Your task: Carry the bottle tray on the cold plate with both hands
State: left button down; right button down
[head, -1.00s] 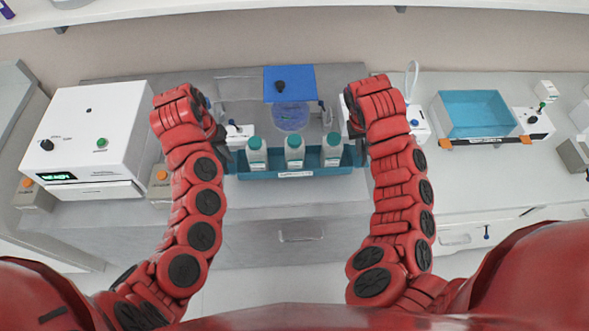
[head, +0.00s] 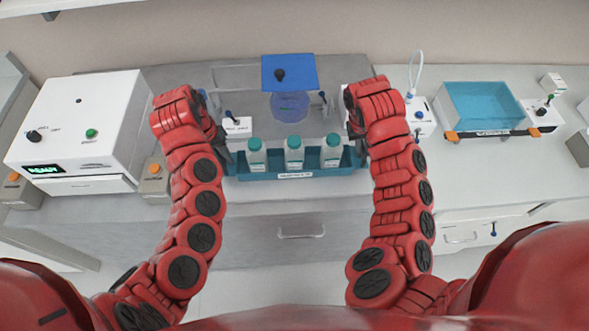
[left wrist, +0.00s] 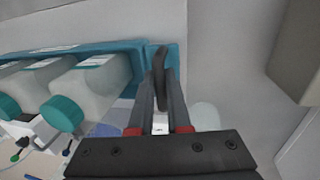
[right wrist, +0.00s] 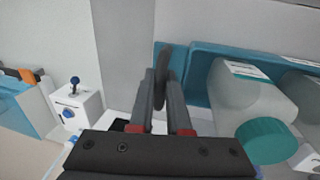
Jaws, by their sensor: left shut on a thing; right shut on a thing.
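The teal bottle tray (head: 245,177) is in the middle of the head view, with three pale bottles (head: 294,157) with teal caps upright in a row. My left gripper (head: 227,155) is shut on its left end and my right gripper (head: 360,152) on its right end. The left wrist view shows the fingers (left wrist: 160,88) closed around a dark upright handle at the tray's end. The right wrist view shows the same at the other end (right wrist: 160,88). The tray looks level; whether it touches the bench is unclear. I cannot tell for sure which surface is the cold plate.
A teal basin (head: 482,105) is at right.

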pick_arm(q)
jog(key=c, duration=1.1)
grip_release()
jog(key=shift+p, duration=0.3)
pick_arm(e)
jog(key=c, duration=1.1)
grip_release()
pick_arm(q)
jog(key=shift+o, duration=1.1)
pick_arm(e)
jog(key=shift+o, duration=1.1)
pick_arm(q)
jog(key=shift+r, duration=0.1)
pick_arm(e)
jog(key=shift+r, duration=0.1)
